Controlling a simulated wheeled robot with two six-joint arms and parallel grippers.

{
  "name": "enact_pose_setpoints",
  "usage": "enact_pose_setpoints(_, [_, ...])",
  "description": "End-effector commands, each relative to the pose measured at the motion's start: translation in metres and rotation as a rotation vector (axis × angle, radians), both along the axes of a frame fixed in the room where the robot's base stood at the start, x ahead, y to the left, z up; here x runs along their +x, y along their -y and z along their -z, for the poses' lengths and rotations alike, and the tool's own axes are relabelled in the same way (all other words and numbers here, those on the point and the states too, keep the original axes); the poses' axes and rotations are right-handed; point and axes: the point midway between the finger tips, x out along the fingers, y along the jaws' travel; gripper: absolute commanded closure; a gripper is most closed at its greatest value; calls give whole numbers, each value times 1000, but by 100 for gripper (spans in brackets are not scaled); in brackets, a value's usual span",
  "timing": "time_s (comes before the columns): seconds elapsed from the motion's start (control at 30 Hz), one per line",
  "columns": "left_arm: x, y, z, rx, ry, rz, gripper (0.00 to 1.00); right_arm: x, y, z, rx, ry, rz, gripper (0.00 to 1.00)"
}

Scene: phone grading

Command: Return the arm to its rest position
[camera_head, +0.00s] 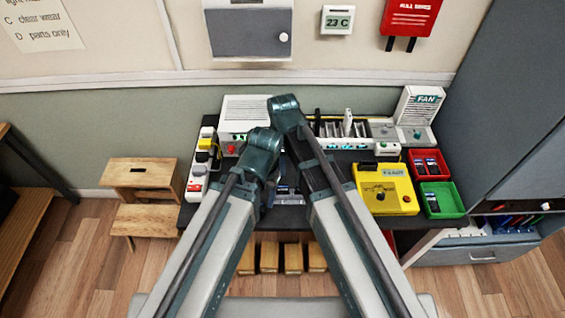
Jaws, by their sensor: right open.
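My two arms reach forward from the bottom of the head view and bend at dark teal joints over the desk (330,222). My right gripper (289,191) shows only as a small part low between the two arms, above the desk. It is open, and I see nothing held in it. My left gripper is hidden behind the arm links.
On the desk are a yellow device (386,188), a red tray (429,164) and a green tray (441,199) with phones, a slotted rack (345,130), a fan unit (417,110), a white box (244,113) and a power strip (198,170). A wooden step stool (140,172) stands left.

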Motion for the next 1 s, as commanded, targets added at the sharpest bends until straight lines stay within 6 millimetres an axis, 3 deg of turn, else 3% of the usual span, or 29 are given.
enact_pose_setpoints(0.1, [0, 0, -13, 0, 0, 1, 41, 0, 0, -13, 0, 0, 0, 58])
enact_pose_setpoints(0.57, [0, 0, -12, 0, 0, 1, 41, -1, 4, -12, 0, 1, -27, 58])
enact_pose_setpoints(0.77, [0, 0, -12, 0, 0, 1, 41, -11, 41, -12, 2, 14, -304, 58])
enact_pose_setpoints(1.0, [0, 0, -12, 0, 0, 0, 41, -29, 99, -12, -10, 37, -809, 58])
